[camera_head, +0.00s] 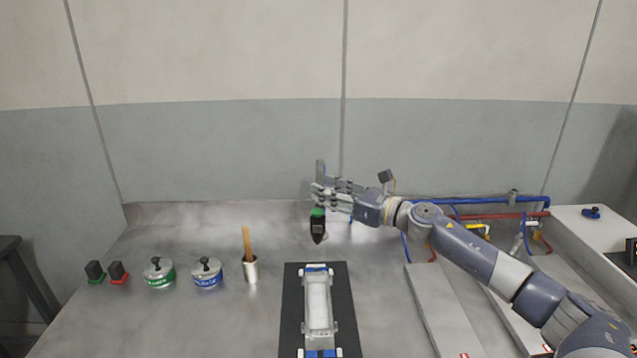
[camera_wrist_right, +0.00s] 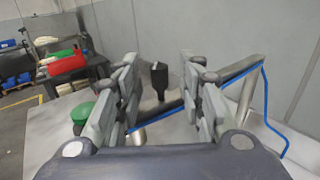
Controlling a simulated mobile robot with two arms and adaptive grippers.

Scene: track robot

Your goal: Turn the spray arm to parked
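The spray arm is a grey bar with a blue hose along it. In the right wrist view the bar (camera_wrist_right: 225,77) runs from upper right to lower left. A black upright knob (camera_wrist_right: 160,78) shows between my finger pads, and I cannot tell whether it is touched. A black nozzle with a green collar (camera_head: 318,228) hangs below my fingers in the head view, pointing down. The green part (camera_wrist_right: 83,112) also shows at left in the wrist view. My right gripper (camera_head: 322,194) is open over the spray arm and hides much of it. My left gripper is not in view.
A black mat (camera_head: 291,310) with a white and blue fixture lies in front. To the left stand a metal cup (camera_head: 250,271) with a wooden handle, two round lidded pots, and red and green blocks. Blue and red pipes (camera_head: 480,200) lie at right beneath my arm.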

